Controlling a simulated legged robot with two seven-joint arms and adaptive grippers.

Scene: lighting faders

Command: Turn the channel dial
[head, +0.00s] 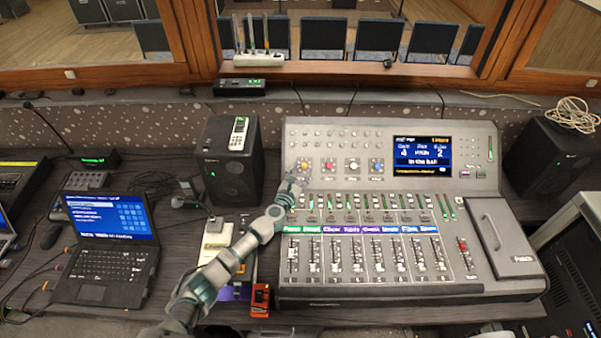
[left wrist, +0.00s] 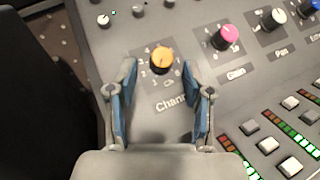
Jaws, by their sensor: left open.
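The channel dial is an orange knob (left wrist: 162,60) with numbers around it and a label below that begins "Chann". It sits at the left end of a row of coloured knobs on the mixing console (head: 520,291). In the head view the orange dial (head: 303,164) is just beyond my left gripper (head: 297,177). In the left wrist view my left gripper (left wrist: 160,95) is open, its two blue-padded fingers pointing at the dial. The dial lies ahead, between the lines of the fingers, and nothing is held. My right gripper is not in view.
A pink knob (left wrist: 224,37), a white knob (left wrist: 273,19) and a blue knob (head: 376,165) stand to the dial's right. Faders and small buttons fill the console below. A black speaker (head: 231,176) stands just left of the console, and a laptop (head: 108,262) is further left.

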